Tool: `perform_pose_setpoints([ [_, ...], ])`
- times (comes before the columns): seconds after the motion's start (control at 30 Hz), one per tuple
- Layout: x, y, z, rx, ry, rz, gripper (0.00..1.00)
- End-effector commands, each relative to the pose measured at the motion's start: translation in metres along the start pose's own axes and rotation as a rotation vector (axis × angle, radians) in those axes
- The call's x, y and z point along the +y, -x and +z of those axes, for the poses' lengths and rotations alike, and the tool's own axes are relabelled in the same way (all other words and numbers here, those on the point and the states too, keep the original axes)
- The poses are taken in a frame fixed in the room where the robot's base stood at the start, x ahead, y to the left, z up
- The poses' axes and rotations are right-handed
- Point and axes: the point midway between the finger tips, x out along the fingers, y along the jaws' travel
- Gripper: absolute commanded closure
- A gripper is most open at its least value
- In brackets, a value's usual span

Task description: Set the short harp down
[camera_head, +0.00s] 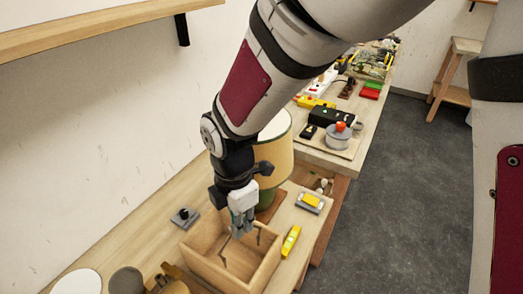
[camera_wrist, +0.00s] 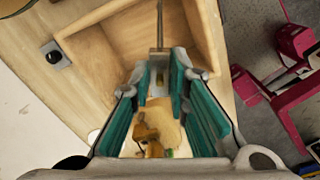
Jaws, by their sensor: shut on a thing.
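My gripper (camera_head: 242,228) is shut on the short harp, low over the open wooden box (camera_head: 213,272). The harp (camera_head: 223,254) shows in the head view as thin dark bent wire below and beside the fingers, within the box's outline. In the wrist view the harp (camera_wrist: 159,28) is a thin straight rod running up from between the teal-padded fingers (camera_wrist: 164,85). The box (camera_wrist: 205,30) also shows there, with its walls around the rod. The fingers hide much of the harp. I cannot tell whether it touches the box floor.
A lamp with a cream shade (camera_head: 275,155) stands close behind my gripper. A yellow level (camera_head: 291,241) and a grey-and-yellow item (camera_head: 311,202) lie right of the box. A small black-knobbed plate (camera_head: 185,216) lies left. Wooden parts (camera_head: 170,280) stand at the front left.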

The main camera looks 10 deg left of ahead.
Motion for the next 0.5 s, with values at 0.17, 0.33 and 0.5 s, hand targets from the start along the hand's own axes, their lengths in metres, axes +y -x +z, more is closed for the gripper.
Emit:
perform_pose_setpoints([
  [0.17,-0.002,-0.030,-0.001,-0.001,0.002,-0.005,1.00],
  [0.33,-0.001,-0.044,-0.001,0.000,0.000,-0.003,1.00],
  [0.5,-0.002,-0.068,-0.001,0.000,0.001,-0.005,1.00],
])
